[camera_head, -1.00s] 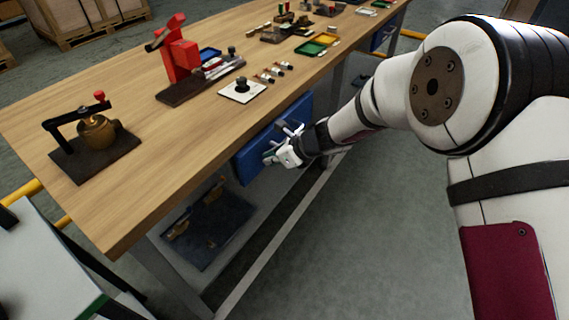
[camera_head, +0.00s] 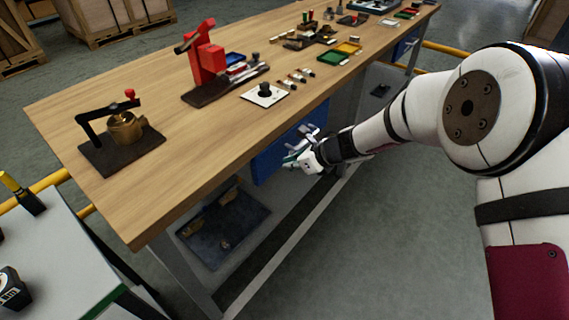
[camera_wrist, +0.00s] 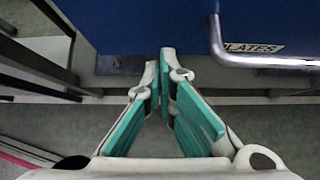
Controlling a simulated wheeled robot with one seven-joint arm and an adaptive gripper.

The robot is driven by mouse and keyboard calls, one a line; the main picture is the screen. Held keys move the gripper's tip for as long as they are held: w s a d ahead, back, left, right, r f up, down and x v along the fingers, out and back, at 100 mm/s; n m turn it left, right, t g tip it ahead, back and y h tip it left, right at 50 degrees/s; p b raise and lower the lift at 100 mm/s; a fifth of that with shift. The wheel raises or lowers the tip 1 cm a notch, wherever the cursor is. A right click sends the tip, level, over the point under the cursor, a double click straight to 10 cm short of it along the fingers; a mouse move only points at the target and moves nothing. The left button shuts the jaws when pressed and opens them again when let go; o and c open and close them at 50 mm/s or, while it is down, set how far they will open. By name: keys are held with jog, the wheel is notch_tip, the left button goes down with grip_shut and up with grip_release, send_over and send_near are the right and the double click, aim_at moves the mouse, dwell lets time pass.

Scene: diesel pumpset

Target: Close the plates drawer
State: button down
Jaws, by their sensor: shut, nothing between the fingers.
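The plates drawer is a blue drawer (camera_head: 268,166) under the wooden bench top, partly hidden behind my gripper in the head view. Its blue front (camera_wrist: 150,22) fills the top of the wrist view, with a label reading "PLATES" (camera_wrist: 256,48) and a metal bar handle (camera_wrist: 222,48) at the right. My gripper (camera_head: 292,158) is in front of the drawer. In the wrist view its green-padded fingers (camera_wrist: 166,62) converge with their tips close together, empty, near the drawer's lower edge and left of the handle. I cannot tell whether they touch the drawer.
The bench top (camera_head: 190,150) holds a brass clamp fixture (camera_head: 124,128), a red press (camera_head: 208,62) and small trays. A dark mat (camera_head: 222,228) lies on the lower shelf. A white side table (camera_head: 60,262) stands at the left. The floor right of the bench is clear.

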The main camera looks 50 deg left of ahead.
jog(key=f+p+v, duration=0.1)
jog(key=v, duration=1)
jog(key=shift+w+d, duration=0.15)
jog(key=shift+d, duration=0.35)
jog(key=shift+r, duration=0.15)
jog(key=d+r+n+t+h+p, duration=0.3)
jog(key=d+r+n, duration=0.6)
jog(key=d+r, duration=1.6)
jog(key=s+d+r+n+t+h+p, duration=0.1)
jog(key=s+d+r+n+h+p, duration=0.1)
jog(key=s+d, duration=0.4)
jog(key=s+d+r+n+t+h+p, duration=0.1)
jog(key=s+d, duration=0.6)
jog(key=d, duration=0.7)
jog(key=s+d+r+n+t+h+p, duration=0.1)
jog(key=s+d+r+n+h+p, duration=0.1)
jog(key=s+d, duration=0.4)
jog(key=d+r+n+p, duration=0.1)
jog(key=d, duration=0.4)
jog(key=shift+s+r+h, duration=0.3)
jog(key=shift+r+h, duration=0.05)
jog(key=shift+h, duration=0.05)
